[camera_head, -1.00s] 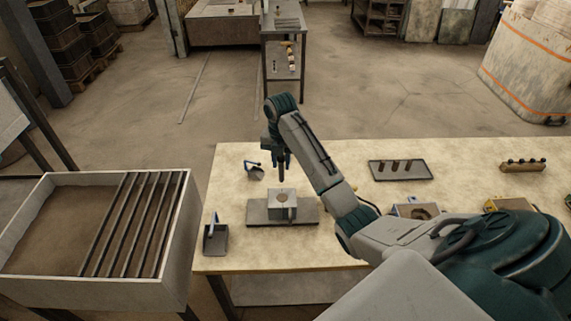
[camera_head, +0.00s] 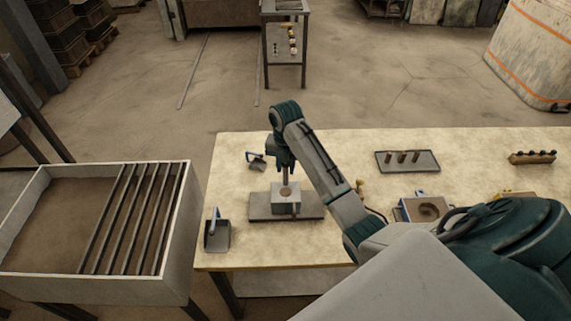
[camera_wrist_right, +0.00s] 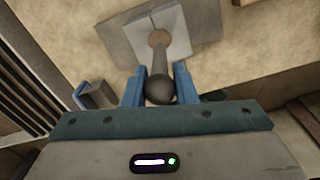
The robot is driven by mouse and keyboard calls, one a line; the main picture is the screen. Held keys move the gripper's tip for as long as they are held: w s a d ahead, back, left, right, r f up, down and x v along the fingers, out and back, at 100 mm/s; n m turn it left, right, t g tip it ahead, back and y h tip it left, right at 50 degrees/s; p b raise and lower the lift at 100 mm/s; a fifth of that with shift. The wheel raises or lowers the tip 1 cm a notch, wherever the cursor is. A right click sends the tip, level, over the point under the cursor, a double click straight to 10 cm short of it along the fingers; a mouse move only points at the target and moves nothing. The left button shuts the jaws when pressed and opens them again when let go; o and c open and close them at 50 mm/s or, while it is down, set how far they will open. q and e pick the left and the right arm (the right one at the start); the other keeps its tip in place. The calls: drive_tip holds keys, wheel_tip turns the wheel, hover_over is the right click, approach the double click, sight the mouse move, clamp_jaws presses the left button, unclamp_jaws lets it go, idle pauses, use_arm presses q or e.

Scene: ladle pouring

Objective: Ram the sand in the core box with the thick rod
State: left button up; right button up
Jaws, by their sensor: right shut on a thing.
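The core box (camera_head: 287,207) is a small grey block with a round opening on top; it sits on a flat grey plate (camera_head: 310,212) on the table. Brown sand shows in the opening in the right wrist view (camera_wrist_right: 159,38). My right gripper (camera_head: 285,163) is shut on a dark rod with a round knob (camera_wrist_right: 160,89), between its blue fingers (camera_wrist_right: 158,84). The rod (camera_head: 286,178) hangs upright over the box, its lower end at the opening; I cannot tell how far it touches the sand. My left gripper is not in view.
A blue-handled scoop (camera_head: 217,235) lies left of the plate, and another small tool (camera_head: 257,162) lies behind it. A large sand bin with bars (camera_head: 177,270) stands left of the table (camera_head: 240,205).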

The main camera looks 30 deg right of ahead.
sight(285, 184)
drive_tip(key=shift+f, duration=0.15)
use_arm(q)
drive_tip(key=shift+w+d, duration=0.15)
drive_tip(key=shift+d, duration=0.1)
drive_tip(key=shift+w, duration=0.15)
use_arm(e)
drive_tip(key=shift+f, duration=0.1)
drive_tip(key=shift+f+b, duration=0.5)
drive_tip(key=shift+f, duration=1.65)
drive_tip(key=shift+r, duration=0.45)
wheel_tip(285, 184, up, 3)
drive_tip(key=shift+f+p, duration=0.1)
drive_tip(key=shift+p, duration=0.4)
drive_tip(key=shift+r, duration=0.45)
